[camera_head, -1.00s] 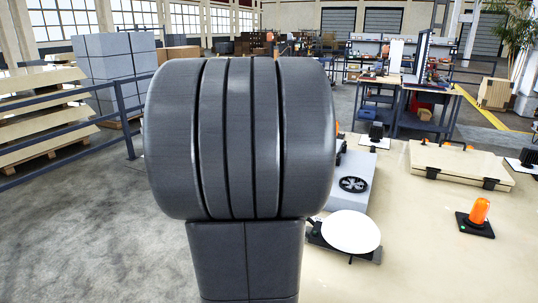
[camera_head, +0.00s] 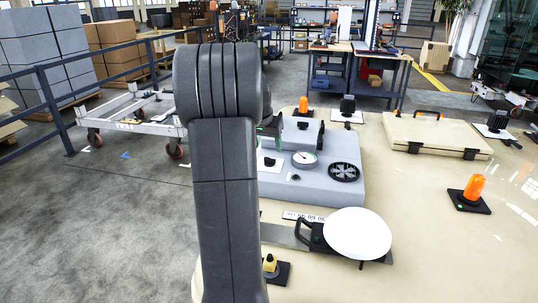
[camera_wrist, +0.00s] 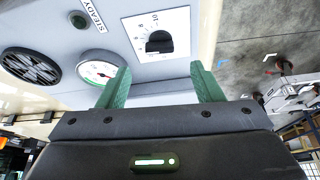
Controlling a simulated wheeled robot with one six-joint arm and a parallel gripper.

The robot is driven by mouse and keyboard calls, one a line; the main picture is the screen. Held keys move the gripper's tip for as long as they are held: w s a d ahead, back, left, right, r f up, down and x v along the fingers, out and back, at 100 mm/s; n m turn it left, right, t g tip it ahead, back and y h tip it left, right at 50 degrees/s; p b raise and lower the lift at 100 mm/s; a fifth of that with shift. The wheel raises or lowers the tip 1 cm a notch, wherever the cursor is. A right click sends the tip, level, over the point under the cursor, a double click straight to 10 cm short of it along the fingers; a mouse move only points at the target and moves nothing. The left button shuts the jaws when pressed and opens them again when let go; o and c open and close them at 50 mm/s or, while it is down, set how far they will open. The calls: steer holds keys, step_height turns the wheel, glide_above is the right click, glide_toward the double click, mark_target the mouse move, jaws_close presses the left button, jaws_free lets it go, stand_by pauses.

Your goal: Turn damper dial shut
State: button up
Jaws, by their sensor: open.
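A dial with a black half-round knob on a white numbered plate (camera_wrist: 158,40) sits on the grey panel (camera_wrist: 185,80) in the wrist view. In the head view the dial's white plate (camera_head: 270,165) shows at the panel's left side, beside my arm. My gripper (camera_wrist: 160,78) is open and empty. Its two green fingers point towards the panel, apart from the knob, with the knob beyond the gap between them. In the head view my arm hides most of the gripper.
A round gauge (camera_wrist: 99,72) and a round black vent (camera_wrist: 30,65) are on the panel beside the dial. In the head view a white disc (camera_head: 357,233), an orange beacon (camera_head: 474,187) and a beige case (camera_head: 437,133) stand on the beige top.

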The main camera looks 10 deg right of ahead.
mark_target(270, 158)
steer(key=x, duration=0.6)
steer(key=shift+w+f+p, duration=0.15)
steer(key=shift+f+p, duration=0.15)
steer(key=c, duration=1)
